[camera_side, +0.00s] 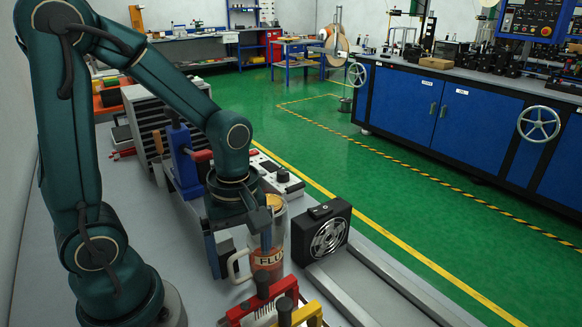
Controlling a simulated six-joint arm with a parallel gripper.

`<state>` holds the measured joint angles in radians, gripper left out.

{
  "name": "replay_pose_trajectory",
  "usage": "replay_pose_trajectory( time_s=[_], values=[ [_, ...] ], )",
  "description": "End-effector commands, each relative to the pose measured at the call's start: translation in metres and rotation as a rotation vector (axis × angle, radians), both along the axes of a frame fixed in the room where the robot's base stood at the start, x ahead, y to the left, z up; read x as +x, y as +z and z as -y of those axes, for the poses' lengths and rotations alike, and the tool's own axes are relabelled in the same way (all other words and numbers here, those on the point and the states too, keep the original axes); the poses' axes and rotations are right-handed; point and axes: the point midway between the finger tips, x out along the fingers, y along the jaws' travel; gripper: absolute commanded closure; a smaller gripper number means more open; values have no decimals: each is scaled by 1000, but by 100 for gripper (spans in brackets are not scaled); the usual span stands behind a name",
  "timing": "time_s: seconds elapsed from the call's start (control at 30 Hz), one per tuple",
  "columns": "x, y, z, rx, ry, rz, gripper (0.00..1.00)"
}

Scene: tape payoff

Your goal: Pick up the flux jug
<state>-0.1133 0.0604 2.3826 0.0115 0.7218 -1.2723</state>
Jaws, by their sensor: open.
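The flux jug (268,262) stands on the grey bench in the lower middle. It has a red label with the letters "FLU" showing, a pale handle on its left and an amber part at the top. My gripper (239,256) points down at the jug's left side and is open. One finger is left of the handle, and the other overlaps the front of the jug's body. It hides part of the jug, and I cannot tell whether either finger touches it.
A black fan box (322,232) stands close to the jug's right. Red-handled (262,300) and yellow-handled tools lie in front of it. A blue press-like device (183,158) and a white control box (277,178) are behind. Metal rails (375,275) run along the bench at right.

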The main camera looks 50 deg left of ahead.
Motion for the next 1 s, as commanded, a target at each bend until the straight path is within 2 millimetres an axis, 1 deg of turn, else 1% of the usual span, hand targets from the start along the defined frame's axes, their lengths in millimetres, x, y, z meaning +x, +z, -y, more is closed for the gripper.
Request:
replay_pose_trajectory(
  time_s=[0.1, 0.3, 0.43, 0.67, 0.7, 0.77, 0.8, 0.87, 0.9, 0.93, 1.0],
  values=[
    [-3, -16, 0, -1, 0, -9, 10],
    [-2, -38, 0, 0, 0, -5, 10],
    [-2, -44, 0, 0, 0, -3, 10],
    [-2, -45, 0, 0, 0, 0, 10],
    [-2, -45, 0, 0, 0, 0, 17],
    [-2, -45, 0, 0, 0, 0, 40],
    [-2, -45, 0, 0, 0, 0, 56],
    [-2, -45, 0, 0, 0, 0, 79],
    [-2, -45, 0, 0, 0, 0, 94],
    [-2, -45, 0, 0, 0, 0, 100],
    [-2, -45, 0, 0, 0, 0, 100]
  ],
)
